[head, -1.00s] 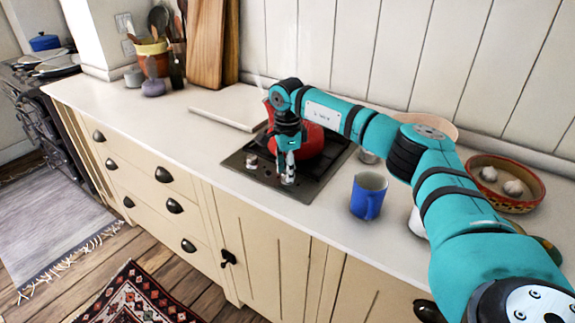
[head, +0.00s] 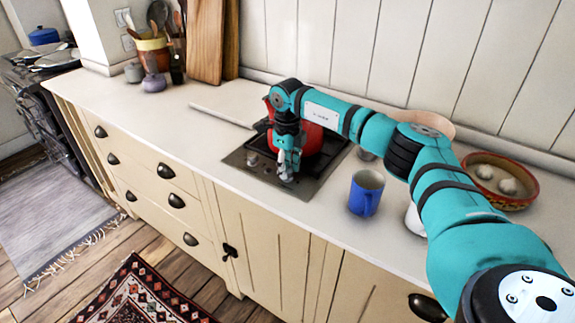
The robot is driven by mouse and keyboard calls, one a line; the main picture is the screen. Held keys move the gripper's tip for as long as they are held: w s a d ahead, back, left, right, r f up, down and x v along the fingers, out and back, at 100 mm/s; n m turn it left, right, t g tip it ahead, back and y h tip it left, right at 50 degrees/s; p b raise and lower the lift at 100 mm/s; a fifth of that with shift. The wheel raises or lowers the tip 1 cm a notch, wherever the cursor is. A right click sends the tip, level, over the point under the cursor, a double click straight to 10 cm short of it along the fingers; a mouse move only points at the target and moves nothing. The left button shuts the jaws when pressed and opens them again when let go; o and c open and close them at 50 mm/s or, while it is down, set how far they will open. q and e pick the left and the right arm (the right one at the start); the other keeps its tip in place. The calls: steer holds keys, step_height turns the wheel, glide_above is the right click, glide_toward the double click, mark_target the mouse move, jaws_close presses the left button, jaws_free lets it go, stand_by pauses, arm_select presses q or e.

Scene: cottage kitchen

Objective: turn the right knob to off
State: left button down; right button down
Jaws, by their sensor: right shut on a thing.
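The dark hob (head: 312,190) is set into the white worktop, with a red kettle (head: 312,138) on its back part. The left knob (head: 252,160) stands free on the hob's front strip. My right gripper (head: 286,172) points straight down at the front of the hob and is shut on the right knob, which its fingers mostly hide. The knob's exact angle cannot be told. My left gripper is not in view.
A blue mug (head: 366,193) stands right of the hob, under my right arm. A patterned bowl (head: 520,195) with white items is farther right.

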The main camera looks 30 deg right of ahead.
mark_target(288, 169)
steer(key=shift+r+m, duration=0.1)
steer(key=shift+m, duration=0.3)
steer(key=c, duration=1)
jaws_free()
step_height(288, 169, up, 12)
